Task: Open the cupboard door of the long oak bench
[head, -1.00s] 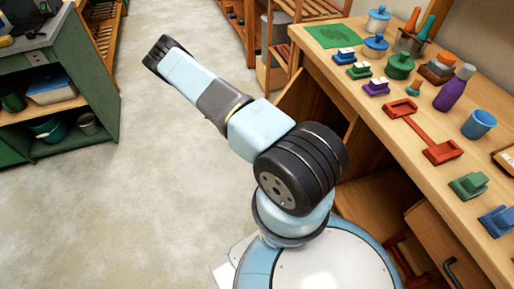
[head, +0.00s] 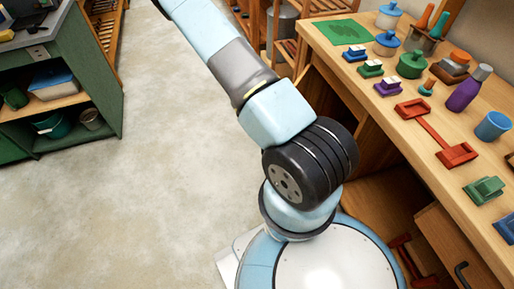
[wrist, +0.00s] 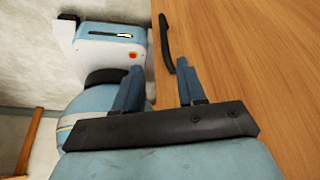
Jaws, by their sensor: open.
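The long oak bench (head: 395,140) runs along the right of the head view, with a dark open space under its top. A wooden front (head: 440,235) with a black handle (head: 462,273) shows at the lower right. In the wrist view a wooden panel (wrist: 245,60) fills the right side and carries a black bar handle (wrist: 166,45). My gripper (wrist: 159,66) is open and empty. The handle's near end appears between its two blue fingertips, closer to the right one; I cannot tell the depth or any contact. The gripper is outside the head view.
Several coloured toys and pots, among them a red dumbbell-shaped piece (head: 437,133) and a purple bottle (head: 468,90), stand on the bench top. A green shelf unit (head: 75,85) is at the left. The floor (head: 170,150) between is clear.

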